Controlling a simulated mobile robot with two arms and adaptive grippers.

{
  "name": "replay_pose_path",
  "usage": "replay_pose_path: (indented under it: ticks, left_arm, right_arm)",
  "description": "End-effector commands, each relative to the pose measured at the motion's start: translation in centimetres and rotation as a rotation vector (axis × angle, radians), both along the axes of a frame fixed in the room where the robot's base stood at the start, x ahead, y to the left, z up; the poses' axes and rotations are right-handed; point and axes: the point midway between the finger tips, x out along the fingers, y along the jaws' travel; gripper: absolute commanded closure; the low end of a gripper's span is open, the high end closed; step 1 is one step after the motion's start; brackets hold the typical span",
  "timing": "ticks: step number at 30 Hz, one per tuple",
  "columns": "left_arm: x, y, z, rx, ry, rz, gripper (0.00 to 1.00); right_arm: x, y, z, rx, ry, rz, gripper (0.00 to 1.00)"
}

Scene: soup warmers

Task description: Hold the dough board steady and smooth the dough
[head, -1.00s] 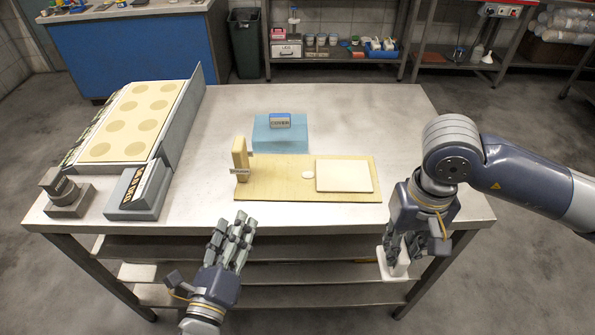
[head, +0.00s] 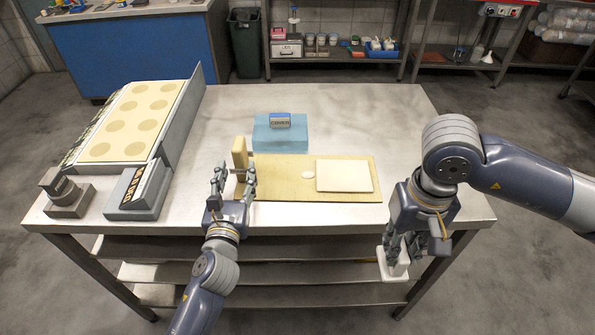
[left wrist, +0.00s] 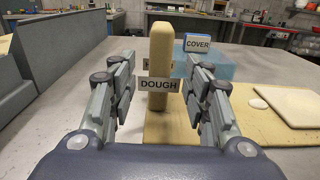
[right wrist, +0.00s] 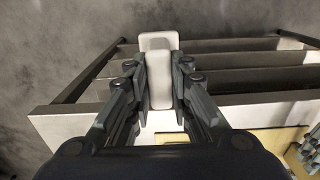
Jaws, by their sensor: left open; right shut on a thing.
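The dough board (head: 290,192) is a flat wooden board near the table's front edge. An upright wooden handle (head: 239,152) stands at its left end; in the left wrist view the handle (left wrist: 162,60) bears a DOUGH label. A pale flat dough slab (head: 344,176) and a small white round piece (head: 308,174) lie on the board. My left gripper (head: 232,180) is open, its fingers on either side of the handle with gaps visible. My right gripper (head: 398,250) is shut on a white smoothing tool (right wrist: 159,75), held in front of the table's front edge, away from the dough.
A blue block (head: 281,139) labelled COVER sits behind the board. At the left stand a tray with round wells (head: 130,125), a grey labelled box (head: 139,188) and a grey metal piece (head: 66,193). The table's back right is clear.

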Motion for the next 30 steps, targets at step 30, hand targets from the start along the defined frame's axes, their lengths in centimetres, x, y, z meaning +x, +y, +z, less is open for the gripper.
replay_pose_path:
  ticks: [30]
  left_arm:
    - [6.3, -0.3, 0.0, -0.001, 0.000, -0.001, 0.84]
  right_arm:
    - [0.0, 0.0, 0.0, 0.000, 0.000, 0.000, 1.00]
